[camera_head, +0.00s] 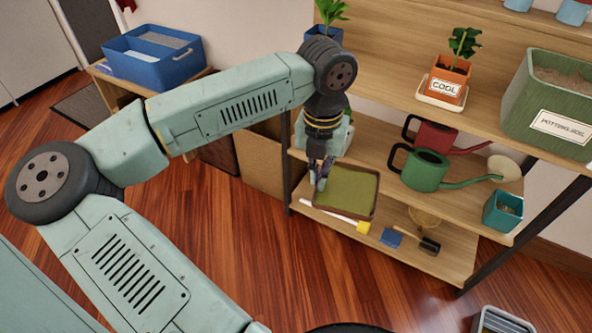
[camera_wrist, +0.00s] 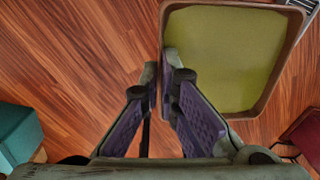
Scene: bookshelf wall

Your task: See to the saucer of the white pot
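My gripper (camera_head: 320,180) points down at the left side of a square brown-rimmed tray (camera_head: 347,213) with a flat olive-green inside. In the wrist view my fingertips (camera_wrist: 162,68) close on the left rim of this tray (camera_wrist: 252,112). The tray appears held out in front of the shelves, with floor around it in the wrist view. A pale pot (camera_head: 338,140) stands behind my gripper on the middle shelf, partly hidden by it; I cannot tell whether a saucer is under it. An orange pot (camera_head: 446,82) labelled "COOL" stands on a white saucer (camera_head: 440,102) on the upper shelf.
A green watering can (camera_head: 426,172), a red one (camera_head: 436,137) and a teal pot (camera_head: 503,211) stand on the middle shelf. A yellow-ended tool (camera_head: 362,227) and a brush (camera_head: 429,245) lie below. A green potting-soil box (camera_head: 550,105) is upper right.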

